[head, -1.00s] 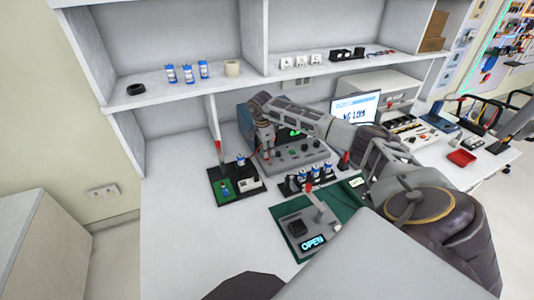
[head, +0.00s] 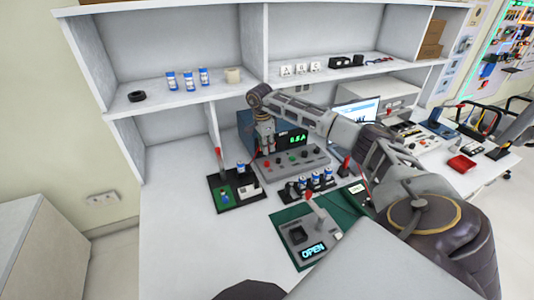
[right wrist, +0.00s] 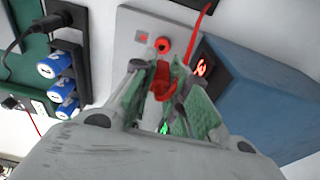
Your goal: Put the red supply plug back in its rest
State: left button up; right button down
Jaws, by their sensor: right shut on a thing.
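My right gripper (head: 266,148) is above the left part of the grey control panel (head: 295,168), in front of the blue supply unit (head: 262,138). In the right wrist view its fingers (right wrist: 163,85) are shut on the red plug (right wrist: 162,80). A red cable (right wrist: 203,20) runs up near the fingers. A red ring (right wrist: 162,45) sits on the grey panel just beyond the plug; the plug looks apart from it, but its tip is partly hidden. I cannot tell which part is the rest. My left gripper is not in view.
A black tray with a green board (head: 225,195) stands left of the panel. Blue-and-white cylinders (head: 315,180) stand in a black holder in front of it. A grey box reading OPEN (head: 308,240) lies on a green mat. The left of the bench is clear.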

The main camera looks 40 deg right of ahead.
jog(key=shift+r, duration=2.2)
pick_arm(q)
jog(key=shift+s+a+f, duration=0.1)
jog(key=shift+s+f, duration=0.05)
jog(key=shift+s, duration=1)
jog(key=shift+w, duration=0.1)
